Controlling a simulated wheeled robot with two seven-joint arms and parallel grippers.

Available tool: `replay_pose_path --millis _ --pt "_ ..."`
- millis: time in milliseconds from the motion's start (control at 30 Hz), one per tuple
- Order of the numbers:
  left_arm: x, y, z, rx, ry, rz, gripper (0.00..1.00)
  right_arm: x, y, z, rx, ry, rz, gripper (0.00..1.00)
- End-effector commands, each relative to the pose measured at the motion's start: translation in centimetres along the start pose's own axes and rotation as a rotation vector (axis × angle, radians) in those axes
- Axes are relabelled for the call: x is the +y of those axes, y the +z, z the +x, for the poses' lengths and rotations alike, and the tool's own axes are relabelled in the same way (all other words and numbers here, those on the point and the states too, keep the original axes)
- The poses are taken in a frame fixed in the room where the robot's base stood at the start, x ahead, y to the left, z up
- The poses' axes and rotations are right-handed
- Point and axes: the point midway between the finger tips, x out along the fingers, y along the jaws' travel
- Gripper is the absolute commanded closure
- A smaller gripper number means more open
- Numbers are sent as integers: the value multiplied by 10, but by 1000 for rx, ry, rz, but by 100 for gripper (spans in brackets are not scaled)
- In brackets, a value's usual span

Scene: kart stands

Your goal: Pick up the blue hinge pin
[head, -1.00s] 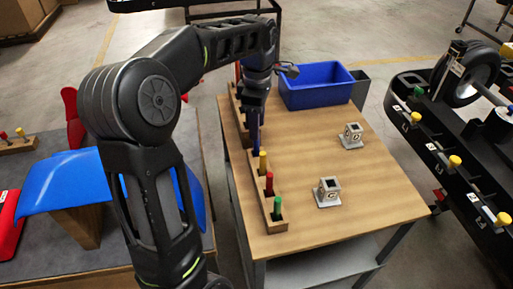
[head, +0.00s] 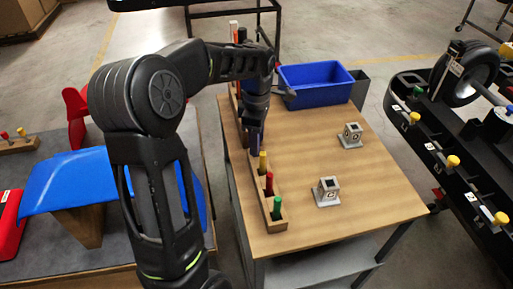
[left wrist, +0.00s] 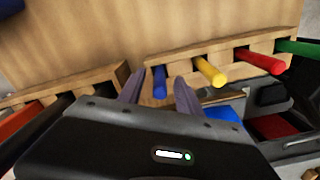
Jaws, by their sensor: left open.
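The blue hinge pin (left wrist: 160,82) stands in a slot of the wooden pin rack (left wrist: 148,90) in the left wrist view. My left gripper (left wrist: 160,88) is open, with one finger on each side of the blue pin; I cannot tell whether either finger touches it. In the head view my left gripper (head: 256,142) points down at the far end of the near rack (head: 281,224) and mostly hides the blue pin. Yellow (head: 263,161), red (head: 269,183) and green (head: 276,207) pins stand in the same rack. My right gripper is not in view.
A second rack (left wrist: 108,80) with dark and orange pins stands beside the first. A blue bin (head: 316,85) is at the table's back. Two grey socket blocks stand on the right, one farther (head: 351,135) and one nearer (head: 327,191). The wooden tabletop (head: 370,190) is otherwise clear.

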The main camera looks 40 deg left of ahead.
Motion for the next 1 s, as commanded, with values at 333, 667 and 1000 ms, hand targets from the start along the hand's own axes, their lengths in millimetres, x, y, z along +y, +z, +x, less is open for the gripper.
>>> replay_pose_path --millis 333,667,1000 --pt "0 0 0 0 0 0 58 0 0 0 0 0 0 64" --pt "0 0 -1 0 0 1 77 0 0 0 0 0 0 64" --pt "0 0 0 0 0 1 100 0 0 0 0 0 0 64"
